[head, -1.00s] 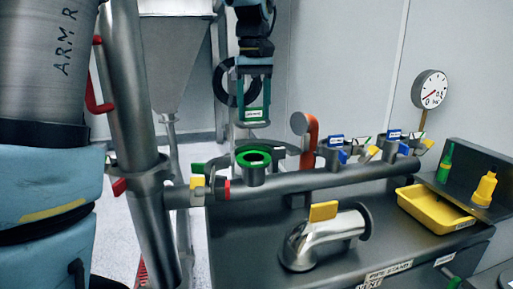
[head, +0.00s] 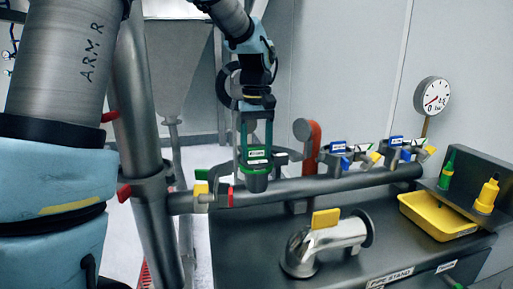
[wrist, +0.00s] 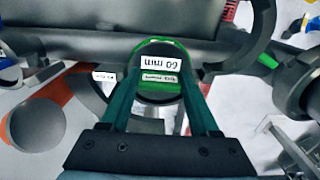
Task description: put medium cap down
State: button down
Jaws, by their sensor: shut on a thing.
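My gripper (head: 257,147) points down and is shut on the medium cap (head: 259,160), a dark cap with a white label. The cap is right at the green-ringed upright pipe stub (head: 256,184) and hides most of its opening. I cannot tell whether it is fully seated. In the wrist view, the cap (wrist: 156,93) lies between my gripper's two green fingers (wrist: 160,82), with a "60 mm" label and a smaller green label. Part of the green ring shows beyond it.
A horizontal pipe (head: 310,187) carries the stub and several coloured valves. A bent pipe with a yellow handle (head: 325,220) sits on the bench. A yellow tray (head: 436,228) is at the right.

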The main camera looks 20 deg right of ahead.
aim_at(256, 148)
jog(key=shift+f, duration=0.2)
jog(key=shift+c, duration=0.6)
grip_release()
notch_tip(256, 148, up, 13)
jog(key=b, duration=0.1)
jog(key=shift+f, duration=0.15)
